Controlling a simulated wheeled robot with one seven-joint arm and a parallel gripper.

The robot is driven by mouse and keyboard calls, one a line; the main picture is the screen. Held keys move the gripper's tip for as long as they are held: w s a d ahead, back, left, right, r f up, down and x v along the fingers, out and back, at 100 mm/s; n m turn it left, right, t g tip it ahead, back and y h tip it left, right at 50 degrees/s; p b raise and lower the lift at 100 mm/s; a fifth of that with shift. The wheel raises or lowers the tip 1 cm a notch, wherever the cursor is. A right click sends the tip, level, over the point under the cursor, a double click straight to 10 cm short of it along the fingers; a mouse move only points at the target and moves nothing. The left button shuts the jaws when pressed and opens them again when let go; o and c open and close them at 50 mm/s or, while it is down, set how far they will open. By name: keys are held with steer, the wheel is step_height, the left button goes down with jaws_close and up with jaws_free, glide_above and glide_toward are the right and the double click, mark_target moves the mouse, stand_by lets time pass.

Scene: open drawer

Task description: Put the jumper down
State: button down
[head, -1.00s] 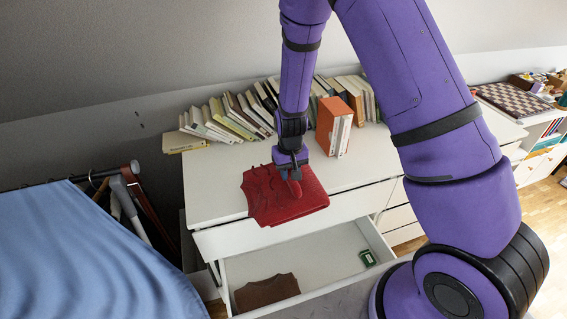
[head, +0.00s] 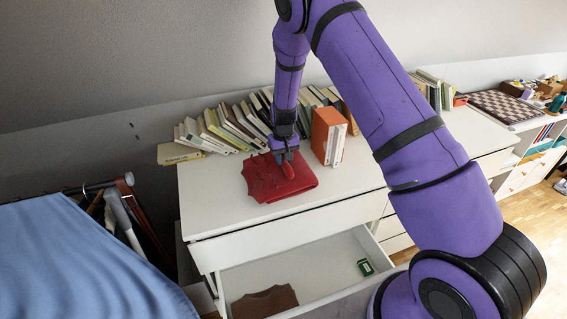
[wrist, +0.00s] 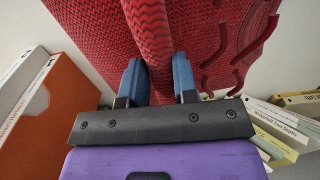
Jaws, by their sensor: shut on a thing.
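The jumper (head: 275,180) is red, knitted and folded. In the head view it is at the top of the white dresser (head: 215,200), in front of the row of books. My gripper (head: 287,160) is above its back part, pointing down. In the wrist view the two blue fingertips of my gripper (wrist: 160,80) are shut on a pinched fold of the jumper (wrist: 90,35). Its underside is hidden, so I cannot tell for sure whether it touches the dresser top.
Several books (head: 225,128) lean along the back of the dresser, and orange books (head: 328,135) stand just right of the jumper. The open drawer (head: 310,260) below holds a brown folded garment (head: 265,302) and a small green box (head: 366,267).

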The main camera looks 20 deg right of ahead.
steer(key=shift+f, duration=1.15)
steer(key=c, duration=0.9)
jaws_free()
steer(key=shift+f, duration=0.1)
